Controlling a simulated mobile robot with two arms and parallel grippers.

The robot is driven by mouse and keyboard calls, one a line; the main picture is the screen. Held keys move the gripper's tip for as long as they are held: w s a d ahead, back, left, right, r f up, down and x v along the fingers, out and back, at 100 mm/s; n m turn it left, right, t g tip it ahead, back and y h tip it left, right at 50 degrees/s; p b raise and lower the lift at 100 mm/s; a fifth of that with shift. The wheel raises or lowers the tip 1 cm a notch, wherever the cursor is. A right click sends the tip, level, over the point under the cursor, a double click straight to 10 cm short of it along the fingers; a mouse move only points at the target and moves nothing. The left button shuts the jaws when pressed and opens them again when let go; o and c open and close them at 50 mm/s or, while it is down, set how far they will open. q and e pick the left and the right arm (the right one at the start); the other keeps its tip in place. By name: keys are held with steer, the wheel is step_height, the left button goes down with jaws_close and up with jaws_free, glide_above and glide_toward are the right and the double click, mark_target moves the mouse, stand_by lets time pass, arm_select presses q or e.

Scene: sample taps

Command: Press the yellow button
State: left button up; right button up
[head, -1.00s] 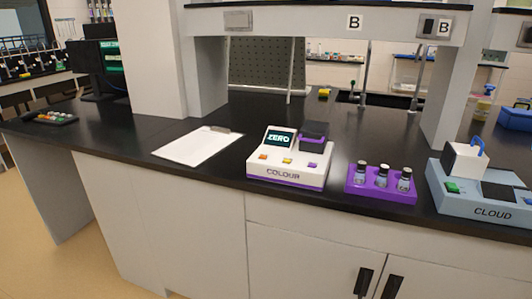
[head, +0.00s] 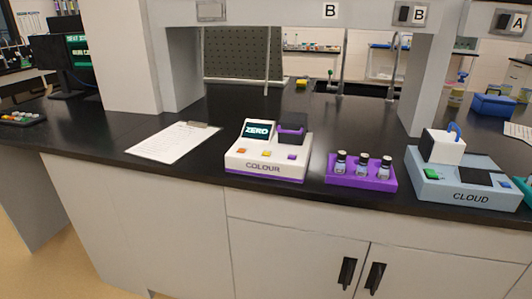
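The white and purple device marked COLOUR (head: 262,168) stands on the black bench top near its front edge. Three small buttons sit in a row on its sloped front. The left one is orange (head: 242,150), the middle one is yellow (head: 267,154) and the right one is purple (head: 291,157). Its screen (head: 258,130) reads ZERO. A dark lidded block (head: 292,127) is at its back right. Neither of my grippers is in the head view, and nothing touches the device.
A clipboard with paper (head: 174,142) lies left of the device. A purple rack (head: 361,182) with three vials stands to its right, then a blue device marked CLOUD (head: 470,197). A grey post (head: 424,85) rises behind. Cabinets (head: 300,245) front the bench.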

jaws_close()
steer(key=shift+a, duration=0.15)
steer(key=shift+s, duration=0.15)
stand_by(1.0)
